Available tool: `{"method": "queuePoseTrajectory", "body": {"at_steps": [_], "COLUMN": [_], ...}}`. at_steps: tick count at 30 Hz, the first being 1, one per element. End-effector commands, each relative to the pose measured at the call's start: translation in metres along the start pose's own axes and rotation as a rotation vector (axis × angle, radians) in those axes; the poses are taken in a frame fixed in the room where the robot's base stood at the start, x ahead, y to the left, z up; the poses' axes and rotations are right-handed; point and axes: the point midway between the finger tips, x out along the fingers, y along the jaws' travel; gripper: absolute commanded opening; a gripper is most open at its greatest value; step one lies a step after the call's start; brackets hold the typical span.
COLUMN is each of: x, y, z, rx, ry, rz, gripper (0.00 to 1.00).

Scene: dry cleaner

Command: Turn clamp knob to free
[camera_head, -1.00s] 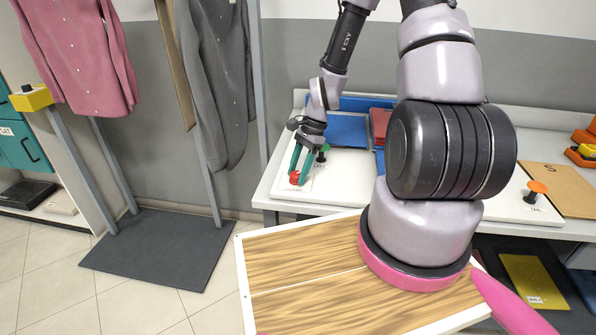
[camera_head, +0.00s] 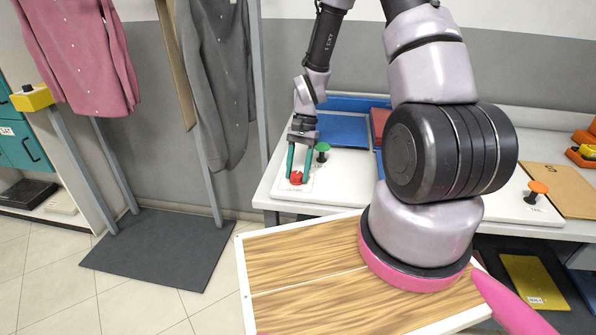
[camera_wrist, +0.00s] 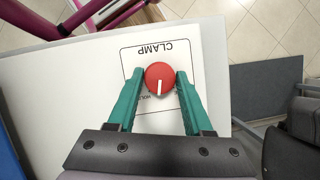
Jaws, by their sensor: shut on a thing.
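The red clamp knob (camera_head: 296,178) sits on a white plate near the left end of the white counter (camera_head: 269,187). In the wrist view the round red knob (camera_wrist: 160,77) has a white pointer line directed toward the picture's bottom, near a partly covered label. The word CLAMP (camera_wrist: 162,48) is printed upside down on the plate (camera_wrist: 131,47). My gripper (camera_head: 296,176) comes down from above with its green fingers on either side of the knob. In the wrist view my gripper (camera_wrist: 159,80) is shut on the knob, one finger at each side.
A green knob (camera_head: 322,148) stands just behind the red one. Blue trays (camera_head: 341,130) lie farther back on the counter. An orange knob (camera_head: 538,187) is at the right. A grey garment (camera_head: 213,75) hangs on a rack to the left.

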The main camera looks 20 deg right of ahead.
Motion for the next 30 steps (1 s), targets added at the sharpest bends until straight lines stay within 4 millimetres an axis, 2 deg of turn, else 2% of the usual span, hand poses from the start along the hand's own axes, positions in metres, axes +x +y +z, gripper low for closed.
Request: {"method": "queuePoseTrajectory", "body": {"at_steps": [21, 30], "x": [0.0006, 0.0008], "y": [-0.0045, -0.0052], "z": [0.0013, 0.0017], "rx": [-0.625, -0.826], "ry": [0.001, 0.001], "rz": [0.259, 0.343], "gripper": [0.00, 0.00]}}
